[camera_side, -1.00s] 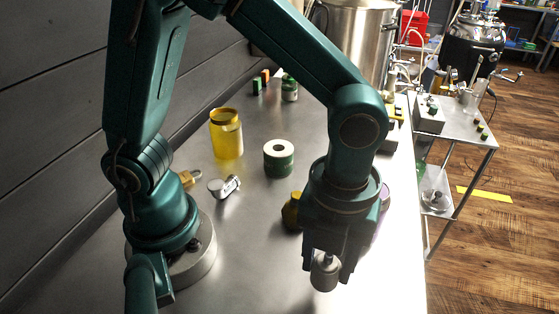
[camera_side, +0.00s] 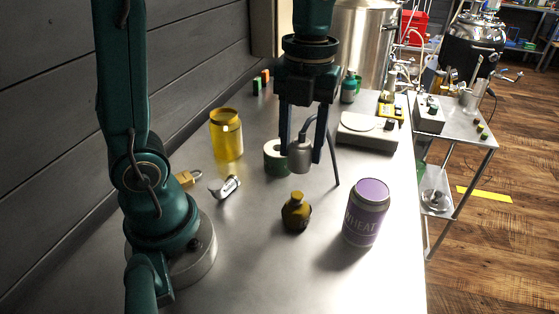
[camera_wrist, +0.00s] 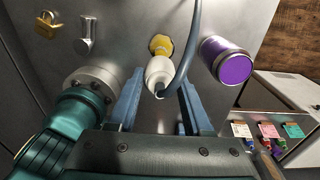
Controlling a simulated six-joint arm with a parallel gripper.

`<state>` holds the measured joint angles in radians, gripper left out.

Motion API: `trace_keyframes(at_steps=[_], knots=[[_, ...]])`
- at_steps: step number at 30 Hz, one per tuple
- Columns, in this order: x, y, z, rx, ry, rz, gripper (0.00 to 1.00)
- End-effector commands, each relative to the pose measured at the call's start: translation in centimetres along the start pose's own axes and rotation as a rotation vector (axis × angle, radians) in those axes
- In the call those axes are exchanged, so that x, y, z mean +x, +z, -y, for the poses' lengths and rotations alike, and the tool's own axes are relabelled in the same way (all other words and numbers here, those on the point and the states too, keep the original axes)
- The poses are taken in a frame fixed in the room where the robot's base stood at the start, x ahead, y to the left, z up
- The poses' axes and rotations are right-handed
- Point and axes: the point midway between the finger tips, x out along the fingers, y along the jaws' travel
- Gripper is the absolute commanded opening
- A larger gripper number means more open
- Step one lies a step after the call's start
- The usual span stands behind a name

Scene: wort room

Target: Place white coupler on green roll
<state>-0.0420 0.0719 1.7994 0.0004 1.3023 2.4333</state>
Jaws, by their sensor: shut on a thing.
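My gripper (camera_side: 302,158) is shut on the white coupler (camera_side: 300,156), which looks pale grey in the side view and has a bulb-like body. In the wrist view the coupler (camera_wrist: 159,71) sits between the two blue fingers, with a thin blue-grey hose curving up from it. The green roll (camera_side: 272,163) stands on the steel table, with a white top and green side. The coupler and a finger cover its right part in the side view. The coupler appears raised off the table, just right of the roll. I do not make out the roll in the wrist view.
A yellow jar (camera_side: 226,135), a metal cylinder (camera_side: 225,187) and a brass padlock (camera_side: 187,179) are to the left. A scale (camera_side: 368,131) is behind right. The front table area is clear.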

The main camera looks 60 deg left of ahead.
Motion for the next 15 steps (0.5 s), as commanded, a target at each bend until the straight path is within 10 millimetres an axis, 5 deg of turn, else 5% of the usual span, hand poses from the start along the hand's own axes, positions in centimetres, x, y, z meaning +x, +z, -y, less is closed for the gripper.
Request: trace_keyframes(at_steps=[6,15], knots=[[-1.7,5.1,-4.4,-0.213,-0.009,-0.001,0.00],[-3.4,9.6,-12.5,-0.526,-0.022,0.005,0.00]])
